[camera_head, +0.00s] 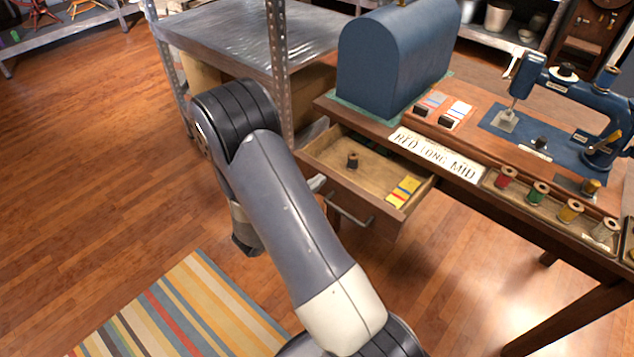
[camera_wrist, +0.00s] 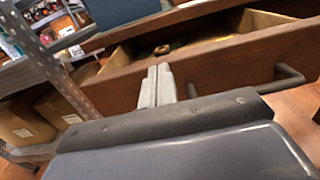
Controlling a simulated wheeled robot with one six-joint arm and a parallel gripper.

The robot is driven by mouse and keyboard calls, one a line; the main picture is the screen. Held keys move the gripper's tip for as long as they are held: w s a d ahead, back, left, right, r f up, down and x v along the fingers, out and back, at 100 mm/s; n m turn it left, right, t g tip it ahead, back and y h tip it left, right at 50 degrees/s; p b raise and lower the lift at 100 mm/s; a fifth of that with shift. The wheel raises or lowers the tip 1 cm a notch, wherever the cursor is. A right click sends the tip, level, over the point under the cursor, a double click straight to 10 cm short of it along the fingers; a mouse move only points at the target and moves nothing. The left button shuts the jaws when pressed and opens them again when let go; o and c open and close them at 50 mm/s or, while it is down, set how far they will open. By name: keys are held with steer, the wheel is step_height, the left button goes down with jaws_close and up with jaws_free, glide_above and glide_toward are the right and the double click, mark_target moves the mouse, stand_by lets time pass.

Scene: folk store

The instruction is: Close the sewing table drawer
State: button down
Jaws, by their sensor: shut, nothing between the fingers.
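The sewing table drawer (camera_head: 345,188) is pulled open at the left part of the sewing table (camera_head: 455,165). A dark spool and small coloured packets lie inside it. Its front carries a metal bar handle (camera_head: 349,212), which also shows at the right in the wrist view (camera_wrist: 281,80). My gripper (camera_head: 317,183) is mostly hidden behind my arm in the head view, with its tip near the drawer front's left part. In the wrist view its fingers (camera_wrist: 157,85) are shut together, with nothing between them, in front of the wooden drawer front (camera_wrist: 215,72), left of the handle. I cannot tell whether they touch it.
A metal shelf rack (camera_head: 280,75) stands close to the left of the drawer. A blue domed cover (camera_head: 385,62), a sewing machine (camera_head: 570,100) and several thread spools sit on the table. A striped rug (camera_head: 185,310) lies on the open floor at the front left.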

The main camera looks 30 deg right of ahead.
mark_target(351, 158)
steer(key=shift+w+d, duration=0.1)
steer(key=shift+d, duration=0.15)
steer(key=shift+d, duration=0.1)
steer(key=b+x, duration=0.1)
steer(key=x, duration=1.3)
steer(key=shift+b, duration=0.35)
